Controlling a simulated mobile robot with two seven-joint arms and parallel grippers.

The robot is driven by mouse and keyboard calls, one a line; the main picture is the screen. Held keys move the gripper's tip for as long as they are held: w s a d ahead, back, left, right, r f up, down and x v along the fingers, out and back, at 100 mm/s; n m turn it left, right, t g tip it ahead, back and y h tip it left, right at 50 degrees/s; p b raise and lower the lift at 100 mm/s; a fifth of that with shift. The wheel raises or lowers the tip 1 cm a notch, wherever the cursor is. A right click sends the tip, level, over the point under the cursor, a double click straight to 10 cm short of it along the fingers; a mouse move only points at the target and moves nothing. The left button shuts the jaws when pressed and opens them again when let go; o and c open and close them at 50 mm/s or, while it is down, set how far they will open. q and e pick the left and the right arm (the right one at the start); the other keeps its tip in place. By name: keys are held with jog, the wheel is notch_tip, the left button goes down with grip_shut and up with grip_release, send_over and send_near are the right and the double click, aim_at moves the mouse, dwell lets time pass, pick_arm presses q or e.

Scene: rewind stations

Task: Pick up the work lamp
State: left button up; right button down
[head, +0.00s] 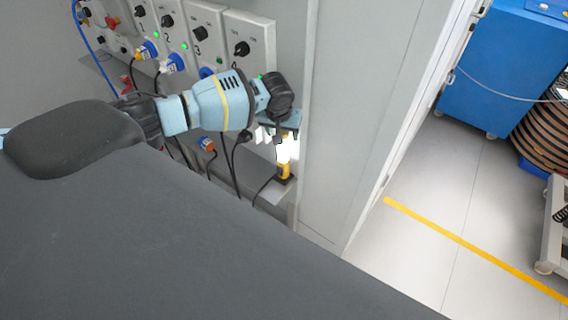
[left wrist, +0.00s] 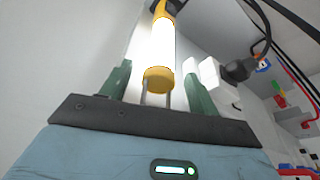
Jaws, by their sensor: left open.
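The work lamp (head: 284,153) is a glowing white tube with yellow ends, on a narrow grey ledge against the wall. In the left wrist view the lamp (left wrist: 163,42) shows its lit tube and a yellow cap between the two green fingers. My left gripper (head: 277,132) is open at the lamp's upper part and hides some of it in the head view. In the left wrist view the left gripper (left wrist: 157,75) has its fingers apart on either side of the lamp's cap, with gaps visible. I cannot tell whether either finger touches it. My right gripper is not in view.
Wall panels with black knobs (head: 241,48), green lights and blue plugs (head: 172,64) line the wall behind my left arm. Dark cables hang to the ledge (head: 270,213) near the lamp. A grey column (head: 325,120) stands just right of the lamp. Open floor lies farther right.

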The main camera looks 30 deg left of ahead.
pick_arm(q)
jog(key=shift+x, duration=1)
grip_shut()
